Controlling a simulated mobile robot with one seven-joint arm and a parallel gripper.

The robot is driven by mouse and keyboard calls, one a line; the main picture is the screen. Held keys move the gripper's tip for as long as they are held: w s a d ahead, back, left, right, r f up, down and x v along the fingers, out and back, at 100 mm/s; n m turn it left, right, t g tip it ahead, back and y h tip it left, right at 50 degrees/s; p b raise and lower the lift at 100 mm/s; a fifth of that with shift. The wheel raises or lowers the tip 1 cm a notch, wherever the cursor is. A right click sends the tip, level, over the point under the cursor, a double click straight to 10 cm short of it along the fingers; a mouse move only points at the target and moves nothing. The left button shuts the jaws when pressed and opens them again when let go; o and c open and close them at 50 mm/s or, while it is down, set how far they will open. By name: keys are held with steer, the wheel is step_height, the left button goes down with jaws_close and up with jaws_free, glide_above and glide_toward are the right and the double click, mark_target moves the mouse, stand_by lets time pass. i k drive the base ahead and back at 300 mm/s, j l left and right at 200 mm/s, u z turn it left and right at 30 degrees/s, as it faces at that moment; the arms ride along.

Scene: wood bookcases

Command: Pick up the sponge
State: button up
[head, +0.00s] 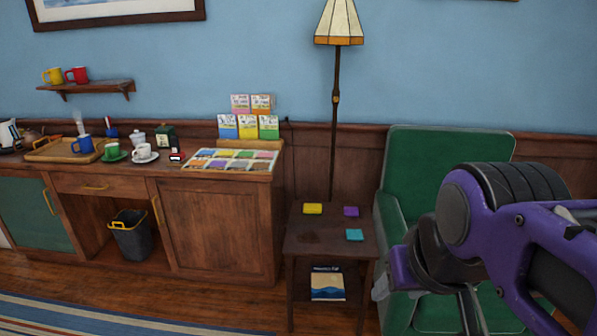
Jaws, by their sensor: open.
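My gripper (428,303) is at the lower right, in front of the green armchair. It is open, holds nothing that I can see, and is apart from the blocks. Its lower end is partly cut off by the frame.
A green armchair (440,165) stands right of the side table. A floor lamp (336,120) rises behind it. A book (327,285) is on the lower shelf. A wood cabinet (215,225) at left carries cups, a tray and a packet display. A bin (131,238) stands in its open bay.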

mark_target(308, 209)
steer(key=i+j, duration=0.2)
steer(key=i, duration=0.3)
steer(key=i+j+z, duration=0.1)
steer(key=i, duration=0.45)
